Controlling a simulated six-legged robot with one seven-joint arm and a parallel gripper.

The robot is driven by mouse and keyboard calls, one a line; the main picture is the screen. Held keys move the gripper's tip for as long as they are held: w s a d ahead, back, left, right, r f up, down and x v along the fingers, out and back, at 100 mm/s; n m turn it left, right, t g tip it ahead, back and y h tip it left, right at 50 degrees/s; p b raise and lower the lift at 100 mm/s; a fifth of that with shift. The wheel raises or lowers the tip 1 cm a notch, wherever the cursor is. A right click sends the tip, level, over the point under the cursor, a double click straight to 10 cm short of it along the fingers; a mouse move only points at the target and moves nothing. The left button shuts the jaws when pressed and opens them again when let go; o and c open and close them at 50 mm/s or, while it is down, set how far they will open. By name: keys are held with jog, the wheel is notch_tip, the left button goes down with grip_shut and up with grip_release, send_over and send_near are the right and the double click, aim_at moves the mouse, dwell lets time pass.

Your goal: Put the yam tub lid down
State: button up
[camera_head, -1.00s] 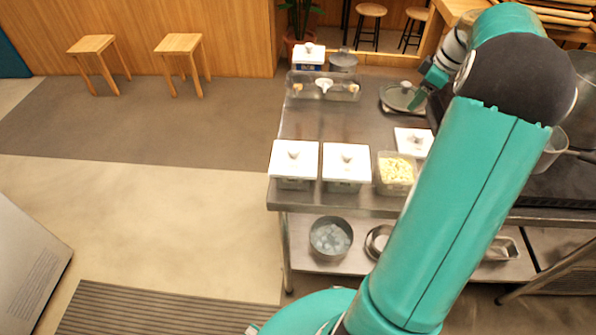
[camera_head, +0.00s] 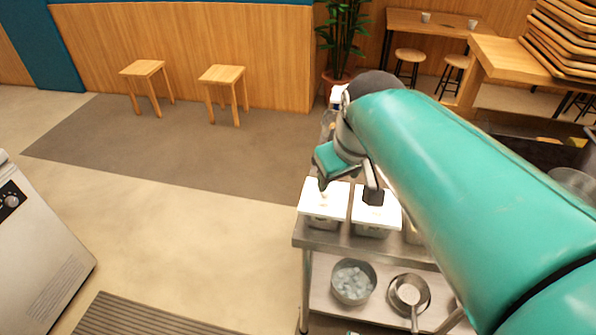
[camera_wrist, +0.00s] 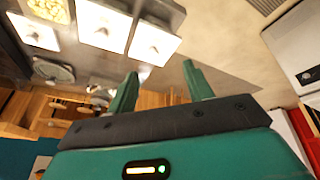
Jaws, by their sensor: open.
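A loose white lid (camera_wrist: 33,32) with a knob lies flat on the steel counter beside an open tub of pale yellow pieces (camera_wrist: 48,10) in the wrist view. No label shows whether these are the yam tub and its lid. My arm hides the loose lid in the head view. Two other tubs wear white lids, the left one (camera_head: 312,208) and the right one (camera_head: 386,218) in the head view. My gripper (camera_head: 347,190) is open and empty above the counter near these two; its spread fingers (camera_wrist: 160,70) also show in the wrist view.
A round grey lid (camera_wrist: 52,72) lies on the counter farther off. A bowl of ice (camera_head: 352,281) and a metal pan (camera_head: 409,293) stand on the lower shelf. Two stools (camera_head: 222,76) stand far left. Floor left of the counter is clear.

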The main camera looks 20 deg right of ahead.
jog(key=s+a+f+m+t, duration=0.1)
jog(key=s+a+f, duration=0.1)
jog(key=s+a, duration=0.3)
jog(key=shift+s+a+f+m+y, duration=0.3)
jog(key=shift+s+a+f, duration=0.1)
jog(key=shift+s, duration=0.4)
jog(key=shift+d, duration=0.1)
dwell(0.7)
